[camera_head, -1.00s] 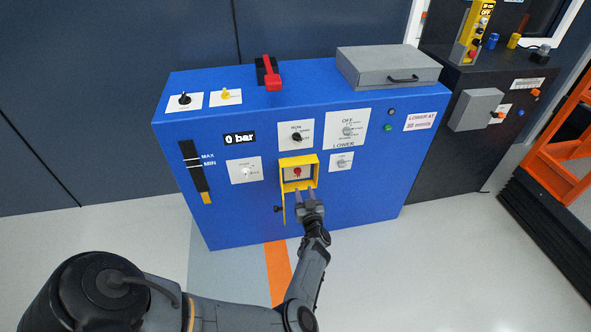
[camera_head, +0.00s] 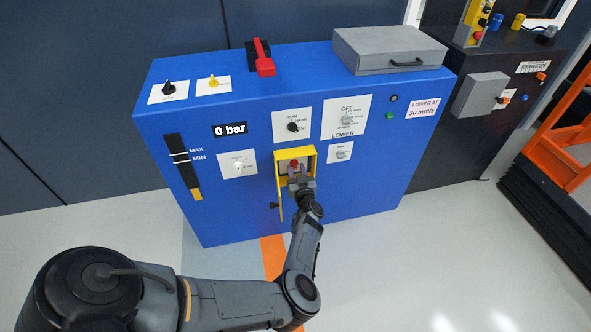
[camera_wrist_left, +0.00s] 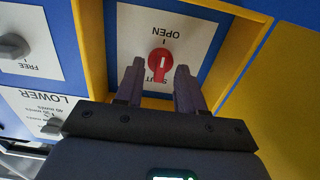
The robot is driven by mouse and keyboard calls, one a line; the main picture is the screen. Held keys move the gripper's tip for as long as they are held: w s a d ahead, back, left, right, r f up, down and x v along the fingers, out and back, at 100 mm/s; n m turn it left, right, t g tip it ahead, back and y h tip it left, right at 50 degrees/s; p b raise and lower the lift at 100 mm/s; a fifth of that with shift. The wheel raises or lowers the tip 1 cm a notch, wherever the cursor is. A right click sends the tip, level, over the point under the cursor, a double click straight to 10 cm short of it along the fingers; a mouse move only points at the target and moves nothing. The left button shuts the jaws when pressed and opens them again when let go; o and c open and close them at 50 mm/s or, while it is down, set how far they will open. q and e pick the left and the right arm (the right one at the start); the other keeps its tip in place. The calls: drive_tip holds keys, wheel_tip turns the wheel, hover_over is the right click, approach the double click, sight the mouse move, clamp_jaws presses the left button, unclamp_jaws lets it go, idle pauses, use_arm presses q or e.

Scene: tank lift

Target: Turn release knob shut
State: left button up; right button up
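The release knob is a round red knob with a white line, set inside a yellow-framed recess (camera_head: 311,153) on the blue cabinet. In the head view the red knob (camera_head: 294,163) shows just above my left gripper (camera_head: 297,177). In the left wrist view the knob (camera_wrist_left: 160,64) sits on a white plate marked OPEN and SHUT, upside down there. My right gripper is not in view.
The blue cabinet (camera_head: 350,190) carries other dials, a 0 bar display (camera_head: 230,129) and a red lever (camera_head: 263,62). A grey box (camera_head: 388,52) lies on top. An orange frame (camera_head: 560,150) stands right.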

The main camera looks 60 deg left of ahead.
use_arm(q)
drive_tip(key=shift+w+a+r, duration=0.1)
drive_tip(key=shift+a+r, duration=0.05)
drive_tip(key=shift+a, duration=0.15)
drive_tip(key=shift+d, duration=0.15)
drive_tip(key=shift+c, duration=1.4)
clamp_jaws()
